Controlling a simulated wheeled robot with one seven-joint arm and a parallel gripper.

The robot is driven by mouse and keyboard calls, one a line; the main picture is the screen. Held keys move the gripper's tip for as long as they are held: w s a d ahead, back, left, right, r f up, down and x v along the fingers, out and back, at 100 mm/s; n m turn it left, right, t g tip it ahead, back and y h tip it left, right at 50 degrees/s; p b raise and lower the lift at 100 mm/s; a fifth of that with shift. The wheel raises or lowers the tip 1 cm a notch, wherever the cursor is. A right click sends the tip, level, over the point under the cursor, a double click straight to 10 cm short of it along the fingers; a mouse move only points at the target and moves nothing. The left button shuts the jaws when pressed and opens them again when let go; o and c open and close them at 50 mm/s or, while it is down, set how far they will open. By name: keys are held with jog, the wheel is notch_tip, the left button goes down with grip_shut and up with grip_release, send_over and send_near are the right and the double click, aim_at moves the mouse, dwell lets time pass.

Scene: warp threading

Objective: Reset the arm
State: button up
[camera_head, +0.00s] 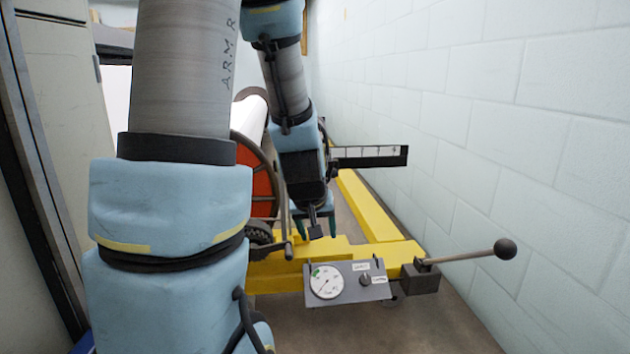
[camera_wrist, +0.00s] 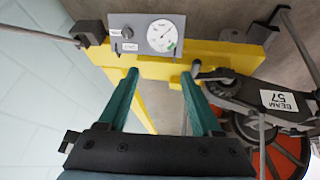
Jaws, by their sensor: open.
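My gripper (camera_head: 314,229) points down over the yellow frame, in front of the red-flanged roll. In the wrist view my gripper (camera_wrist: 158,76) has its two teal fingers spread apart with nothing between them. A grey upright handle (camera_head: 288,250) stands close by the left finger in the head view. It also shows in the wrist view (camera_wrist: 197,68), just beside the right fingertip; I cannot tell whether they touch.
The yellow frame (camera_head: 272,283) carries a grey gauge panel (camera_head: 347,282) and a ball-ended lever (camera_head: 470,254) at right. The roll's red flange (camera_head: 263,190) is behind left. A white block wall (camera_head: 540,110) closes the right side, and a cabinet (camera_head: 60,90) stands at left.

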jog(key=s+a+m+g+y, duration=0.1)
jog(key=s+a+g, duration=0.3)
jog(key=s+a, duration=0.55)
notch_tip(320, 180, up, 38)
jog(key=d+p, duration=0.2)
jog(key=p, duration=3.6)
jog(key=shift+s+r, duration=0.2)
jog(key=shift+s, duration=0.25)
